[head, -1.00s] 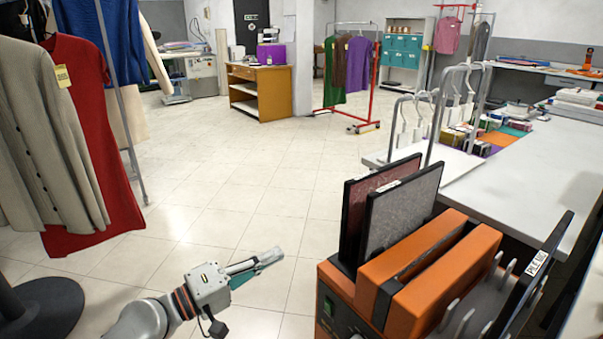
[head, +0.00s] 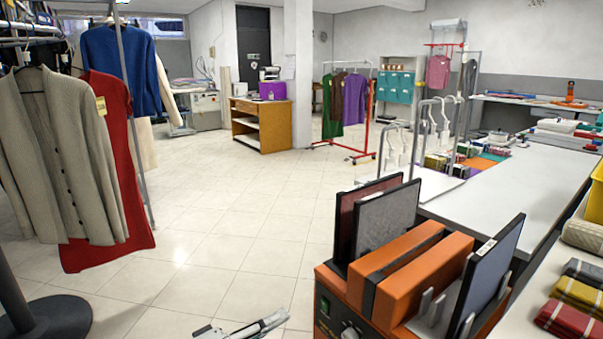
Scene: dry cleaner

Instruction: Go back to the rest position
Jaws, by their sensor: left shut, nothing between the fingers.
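My left gripper (head: 262,328) shows at the bottom edge of the head view, low and just left of the orange machine. Only its fingers and a little of its body are in the picture. The fingers lie together and hold nothing. They are over the tiled floor and apart from the machine. My right gripper is not in view.
The orange machine (head: 405,268) with upright dark plates stands at the lower right, beside a white table (head: 530,190). Folded cloths (head: 572,318) lie at the right edge. Hanging clothes (head: 70,165) and a dark round stand base (head: 48,318) are at left. The middle floor (head: 225,225) is clear.

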